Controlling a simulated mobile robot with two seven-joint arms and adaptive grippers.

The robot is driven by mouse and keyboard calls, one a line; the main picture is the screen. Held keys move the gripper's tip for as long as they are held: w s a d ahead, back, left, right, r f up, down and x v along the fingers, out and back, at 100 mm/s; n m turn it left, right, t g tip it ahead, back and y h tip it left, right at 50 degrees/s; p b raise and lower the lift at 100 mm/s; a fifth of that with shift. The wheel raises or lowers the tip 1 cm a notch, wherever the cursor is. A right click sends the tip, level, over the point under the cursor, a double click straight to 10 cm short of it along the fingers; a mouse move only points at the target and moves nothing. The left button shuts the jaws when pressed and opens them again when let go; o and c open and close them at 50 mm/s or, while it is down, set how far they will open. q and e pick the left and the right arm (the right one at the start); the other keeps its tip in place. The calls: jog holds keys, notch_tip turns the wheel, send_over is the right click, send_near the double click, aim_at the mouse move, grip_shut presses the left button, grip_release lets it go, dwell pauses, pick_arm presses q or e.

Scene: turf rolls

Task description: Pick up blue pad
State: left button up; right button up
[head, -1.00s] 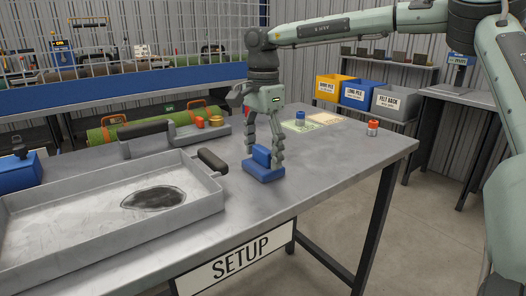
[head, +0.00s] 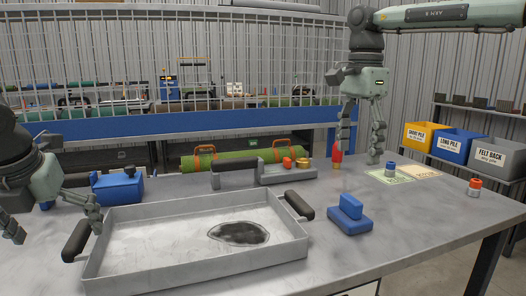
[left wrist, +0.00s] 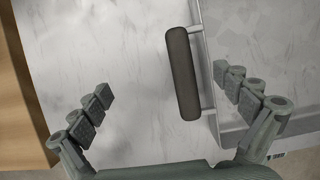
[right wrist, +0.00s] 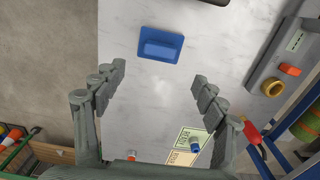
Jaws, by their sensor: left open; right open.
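The blue pad (head: 350,220), a flat blue block with a raised grip, lies on the grey table right of the tray. It also shows in the right wrist view (right wrist: 160,46), ahead of the fingers. My right gripper (head: 361,152) is open and empty above the table, behind and apart from the pad. My left gripper (head: 58,222) is open at the left end of the tray. In the left wrist view, the tray's dark handle (left wrist: 181,75) appears between the open fingers (left wrist: 162,84), not gripped.
The grey tray (head: 195,268) with a dark patch fills the front left of the table. Table around the pad is clear.

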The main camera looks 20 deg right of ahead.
aim_at(353, 198)
jog(key=shift+o, duration=0.3)
jog(key=shift+o, duration=1.1)
jog(key=shift+d+f, duration=0.1)
jog(key=shift+f, duration=0.05)
jog(key=o, duration=0.4)
jog(key=shift+s+d+f+y, duration=0.1)
jog(key=shift+d+f+y, duration=0.2)
jog(key=shift+f, duration=0.2)
jog(key=shift+d+f+y, duration=0.15)
jog(key=shift+f+y, duration=0.25)
jog(key=shift+f, duration=0.1)
jog(key=f, duration=0.6)
jog(key=shift+a, duration=0.35)
jog(key=shift+a+f, duration=0.2)
jog(key=shift+f, duration=2.65)
